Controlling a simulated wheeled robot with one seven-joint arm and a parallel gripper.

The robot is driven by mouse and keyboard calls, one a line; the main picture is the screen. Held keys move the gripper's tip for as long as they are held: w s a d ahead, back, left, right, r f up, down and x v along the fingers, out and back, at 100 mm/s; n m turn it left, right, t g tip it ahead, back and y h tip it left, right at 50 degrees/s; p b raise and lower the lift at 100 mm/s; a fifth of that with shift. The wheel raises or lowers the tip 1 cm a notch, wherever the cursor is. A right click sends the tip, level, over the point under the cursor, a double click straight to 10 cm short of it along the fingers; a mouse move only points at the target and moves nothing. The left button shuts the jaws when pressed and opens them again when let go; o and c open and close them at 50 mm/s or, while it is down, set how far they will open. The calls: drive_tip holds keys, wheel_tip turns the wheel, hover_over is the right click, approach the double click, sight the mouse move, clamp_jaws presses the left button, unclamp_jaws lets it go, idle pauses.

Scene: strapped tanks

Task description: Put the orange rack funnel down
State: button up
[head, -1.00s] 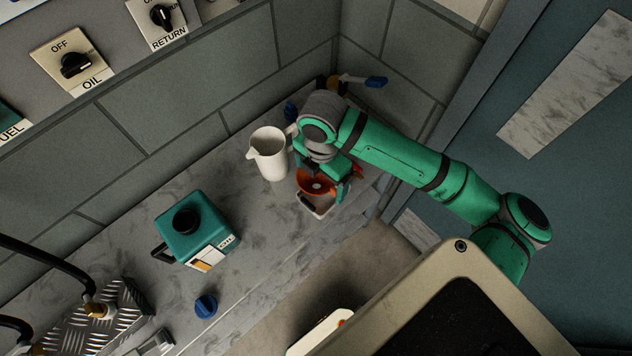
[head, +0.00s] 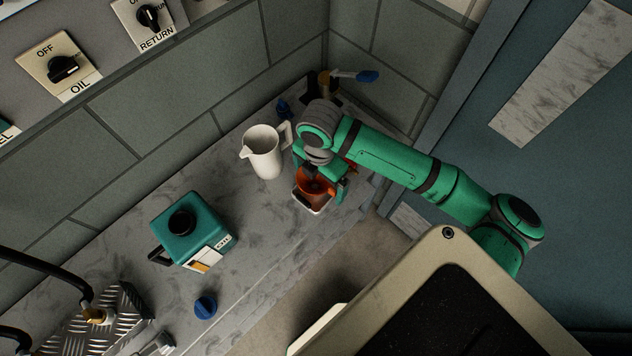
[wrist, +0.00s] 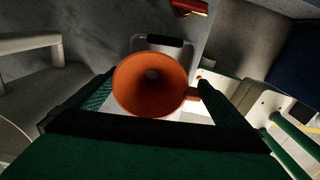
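The orange funnel (head: 316,188) sits mouth up at the pale tray (head: 306,204) on the bench. In the wrist view, the funnel (wrist: 150,84) shows its open mouth and a small tab on its right side. My gripper (head: 322,178) points down at it. Its fingers (wrist: 157,84) stand wide apart, one on each side of the funnel, with the right fingertip close beside the tab. The gripper looks open, though contact with the rim is hard to see. The funnel's spout and underside are hidden.
A white jug (head: 264,155) stands close left of my gripper. A teal can (head: 190,232) and a blue knob-like cap (head: 205,306) are farther left on the bench. A blue-handled valve (head: 352,76) is behind my wrist. The bench's front edge runs close by the tray.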

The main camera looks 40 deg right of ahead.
sight(318, 181)
drive_tip(key=shift+r, duration=0.1)
wheel_tip(318, 181, up, 12)
idle(0.5)
drive_tip(key=shift+w+a, duration=0.1)
idle(0.4)
